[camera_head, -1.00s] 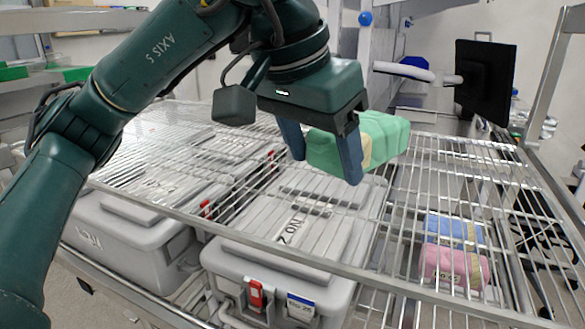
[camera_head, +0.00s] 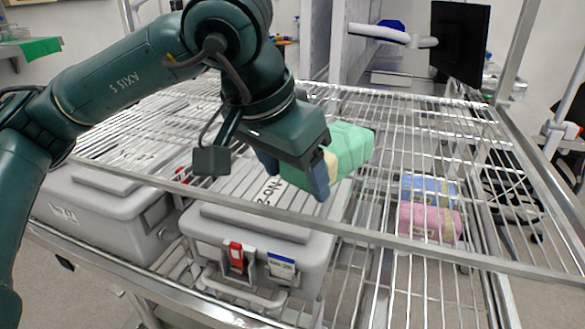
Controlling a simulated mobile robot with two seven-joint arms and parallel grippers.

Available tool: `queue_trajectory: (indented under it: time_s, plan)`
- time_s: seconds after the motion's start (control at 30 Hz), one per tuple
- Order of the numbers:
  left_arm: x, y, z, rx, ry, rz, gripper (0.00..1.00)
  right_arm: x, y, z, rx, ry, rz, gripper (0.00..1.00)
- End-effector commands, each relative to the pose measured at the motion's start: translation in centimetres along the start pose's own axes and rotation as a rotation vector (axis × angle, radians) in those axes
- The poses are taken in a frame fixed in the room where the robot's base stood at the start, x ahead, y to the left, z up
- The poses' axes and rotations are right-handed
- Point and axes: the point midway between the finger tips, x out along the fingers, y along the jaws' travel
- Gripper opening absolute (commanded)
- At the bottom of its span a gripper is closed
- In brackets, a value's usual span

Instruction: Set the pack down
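A green pack (camera_head: 346,150) with a pale yellow band is at my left gripper (camera_head: 296,174), over the wire shelf (camera_head: 400,125). The gripper's blue fingers sit on the near left part of the pack, which hides much of the grip; the fingers appear closed around it. I cannot tell whether the pack touches the wires. My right gripper is not in view.
Below the wire shelf are grey lidded bins (camera_head: 255,235) with red and blue tags. A blue pack (camera_head: 428,188) and a pink pack (camera_head: 430,221) lie under the wires at right. A black monitor (camera_head: 460,42) stands behind. The right part of the wire shelf is bare.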

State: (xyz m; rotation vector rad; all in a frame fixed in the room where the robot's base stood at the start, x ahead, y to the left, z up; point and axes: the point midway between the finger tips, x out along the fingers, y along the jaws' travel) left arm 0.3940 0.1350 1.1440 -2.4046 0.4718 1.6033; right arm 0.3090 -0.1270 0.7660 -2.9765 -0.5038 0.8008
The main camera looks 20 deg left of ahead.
Motion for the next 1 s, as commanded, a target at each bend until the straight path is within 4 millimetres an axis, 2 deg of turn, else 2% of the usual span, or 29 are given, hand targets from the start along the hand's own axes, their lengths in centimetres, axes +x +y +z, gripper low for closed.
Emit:
queue_trajectory:
  time_s: [0.03, 0.27, 0.47, 0.63, 0.77, 1.0]
  plan:
    - [0.0, 0.0, 0.0, 0.000, 0.000, 0.000, 0.69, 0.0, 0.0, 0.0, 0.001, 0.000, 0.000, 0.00]
    - [0.0, 0.0, 0.0, 0.000, -0.001, 0.000, 0.87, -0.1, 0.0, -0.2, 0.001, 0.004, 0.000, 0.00]
    - [0.0, 0.0, 0.0, 0.000, 0.000, 0.000, 0.87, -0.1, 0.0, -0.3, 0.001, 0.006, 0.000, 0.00]
    - [-1.0, 0.0, -0.2, 0.000, 0.002, 0.000, 0.87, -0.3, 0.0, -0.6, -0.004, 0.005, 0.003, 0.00]
    - [-3.4, 0.0, -0.3, 0.001, 0.005, 0.001, 0.87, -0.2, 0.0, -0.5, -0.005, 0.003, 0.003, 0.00]
    - [-8.7, 0.1, -0.2, 0.001, 0.003, 0.001, 0.87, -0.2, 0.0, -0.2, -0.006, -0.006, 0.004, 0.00]
